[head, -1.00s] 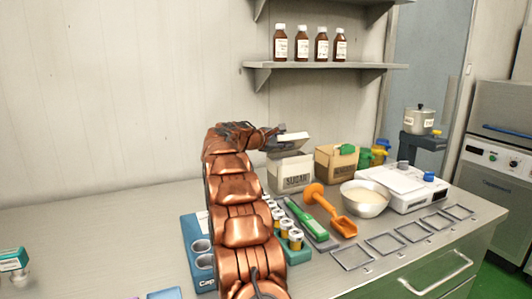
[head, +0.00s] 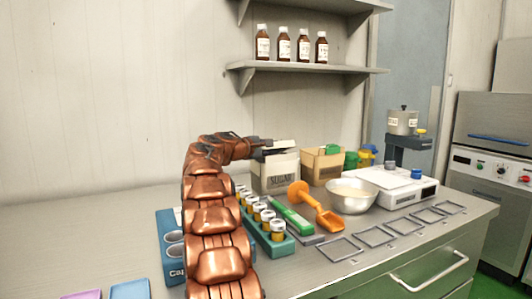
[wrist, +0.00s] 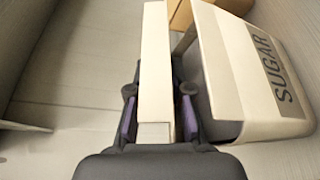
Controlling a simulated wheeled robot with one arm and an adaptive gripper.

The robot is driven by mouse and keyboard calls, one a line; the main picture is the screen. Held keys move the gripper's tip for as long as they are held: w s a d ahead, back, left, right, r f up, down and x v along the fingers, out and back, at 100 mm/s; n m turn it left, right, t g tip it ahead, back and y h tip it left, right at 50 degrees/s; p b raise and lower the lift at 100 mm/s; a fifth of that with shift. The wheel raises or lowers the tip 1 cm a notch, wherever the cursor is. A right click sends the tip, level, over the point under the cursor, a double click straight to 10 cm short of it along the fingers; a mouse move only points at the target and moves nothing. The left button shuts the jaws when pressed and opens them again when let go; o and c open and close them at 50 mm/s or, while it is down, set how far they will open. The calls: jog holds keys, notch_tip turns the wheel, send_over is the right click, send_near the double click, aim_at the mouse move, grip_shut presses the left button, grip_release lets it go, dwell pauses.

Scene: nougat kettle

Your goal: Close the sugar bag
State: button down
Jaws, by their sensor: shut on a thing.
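The sugar bag (head: 276,175) stands upright on the bench, pale with a dark SUGAR label on its front. My gripper (head: 262,150) is at its top left, its fingers partly hidden by my arm. In the wrist view my gripper (wrist: 159,118) is shut on a pale flat strip (wrist: 155,55), which looks like the bag's top flap. The bag's labelled side (wrist: 255,70) shows right of the fingers. In the head view the pale flap (head: 280,144) lies low over the bag's top, with a dark part under it. I cannot tell if it lies fully flat.
A brown box (head: 322,167) stands close right of the bag. An orange scoop (head: 315,207), a green-handled tool (head: 292,215), a white bowl (head: 352,196) and a vial rack (head: 270,240) lie in front. A shelf with brown bottles (head: 284,45) hangs above.

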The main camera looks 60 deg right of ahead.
dwell(0.4)
jog(key=c, duration=1.1)
grip_release()
jog(key=shift+r, duration=0.1)
